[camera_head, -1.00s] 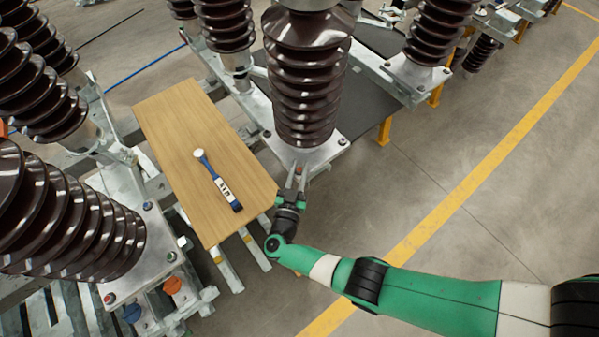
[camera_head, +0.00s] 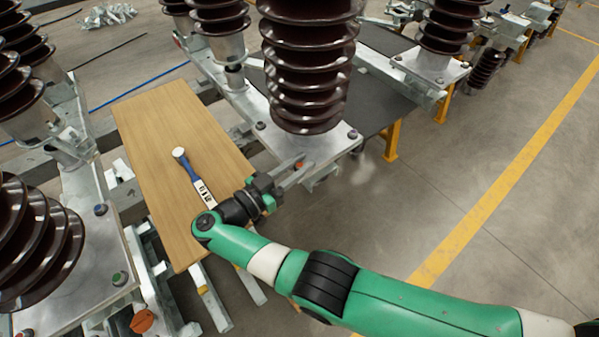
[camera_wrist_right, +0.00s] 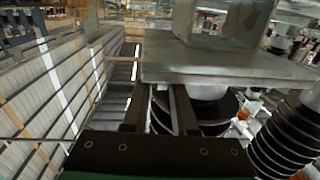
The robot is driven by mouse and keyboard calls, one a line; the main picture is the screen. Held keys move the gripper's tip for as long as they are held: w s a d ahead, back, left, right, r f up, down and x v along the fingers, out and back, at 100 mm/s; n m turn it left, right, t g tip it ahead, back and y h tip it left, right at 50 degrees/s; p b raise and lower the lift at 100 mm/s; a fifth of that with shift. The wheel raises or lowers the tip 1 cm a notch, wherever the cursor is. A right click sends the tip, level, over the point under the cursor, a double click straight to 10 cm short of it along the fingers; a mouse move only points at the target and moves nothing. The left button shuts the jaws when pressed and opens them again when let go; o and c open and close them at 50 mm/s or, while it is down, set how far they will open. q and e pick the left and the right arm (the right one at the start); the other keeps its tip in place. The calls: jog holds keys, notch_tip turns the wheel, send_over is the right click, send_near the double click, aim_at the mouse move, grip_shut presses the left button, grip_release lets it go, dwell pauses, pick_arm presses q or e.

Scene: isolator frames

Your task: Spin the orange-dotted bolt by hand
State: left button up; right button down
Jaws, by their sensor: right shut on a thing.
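The orange-dotted bolt (camera_head: 299,164) sits at the near corner of the metal base plate (camera_head: 325,150) under the middle brown insulator. My right gripper (camera_head: 296,170) reaches in from the lower right, with its fingertips at this bolt. My left gripper is not in view.
A wooden board (camera_head: 165,125) lies left of my right arm. A blue-and-white tool (camera_head: 186,165) rests on it, partly hidden by my wrist. Brown ribbed insulators (camera_head: 305,75) stand close around. Open floor (camera_head: 440,190) lies to the right.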

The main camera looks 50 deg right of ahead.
dwell(0.4)
jog(key=c, duration=0.7)
grip_release()
